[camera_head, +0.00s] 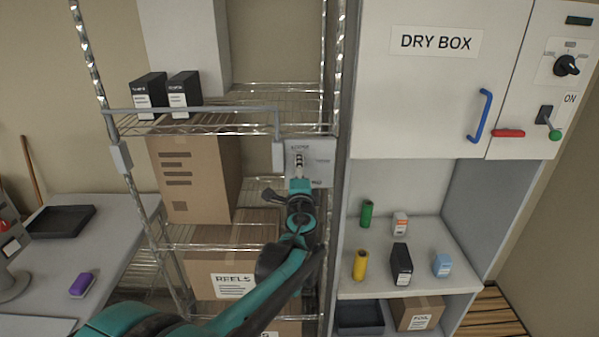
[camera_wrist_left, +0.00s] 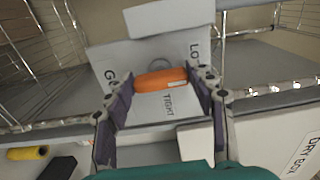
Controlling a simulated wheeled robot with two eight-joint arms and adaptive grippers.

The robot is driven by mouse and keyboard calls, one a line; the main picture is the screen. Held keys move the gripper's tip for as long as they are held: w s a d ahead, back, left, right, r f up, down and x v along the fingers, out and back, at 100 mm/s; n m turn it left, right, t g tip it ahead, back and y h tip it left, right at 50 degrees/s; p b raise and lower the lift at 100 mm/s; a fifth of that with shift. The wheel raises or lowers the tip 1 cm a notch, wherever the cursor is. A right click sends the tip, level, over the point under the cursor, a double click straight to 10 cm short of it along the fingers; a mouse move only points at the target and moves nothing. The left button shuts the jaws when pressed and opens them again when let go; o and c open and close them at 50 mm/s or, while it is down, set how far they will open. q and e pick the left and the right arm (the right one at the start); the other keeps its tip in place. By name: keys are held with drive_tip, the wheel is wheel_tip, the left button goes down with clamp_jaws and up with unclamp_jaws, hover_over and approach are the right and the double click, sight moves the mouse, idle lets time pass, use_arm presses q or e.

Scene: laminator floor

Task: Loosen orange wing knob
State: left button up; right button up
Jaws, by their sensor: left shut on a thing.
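The orange wing knob (camera_wrist_left: 160,79) sits on a pale plate (camera_wrist_left: 112,62) with printed lettering, of which "TIGHT" and parts of other words show in the left wrist view. My left gripper (camera_wrist_left: 162,84) has one finger at each end of the knob and is shut on it. In the head view the plate (camera_head: 323,160) is on the wire rack beside the dry box, and my left gripper (camera_head: 299,172) reaches up to it. The knob is hidden there behind my gripper. My right gripper is in neither view.
The wire rack (camera_head: 215,128) holds cartons (camera_head: 188,180) and two black boxes. The dry box cabinet (camera_head: 420,75) with a blue handle (camera_head: 480,116) stands close on the right. Small bottles and boxes stand on its lower shelf (camera_head: 425,238). A grey table (camera_head: 95,240) is at left.

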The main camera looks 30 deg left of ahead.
use_arm(q)
drive_tip(key=o, duration=1.2)
drive_tip(key=shift+c, duration=0.2)
drive_tip(key=v, duration=1.2)
drive_tip(key=shift+a, duration=0.1)
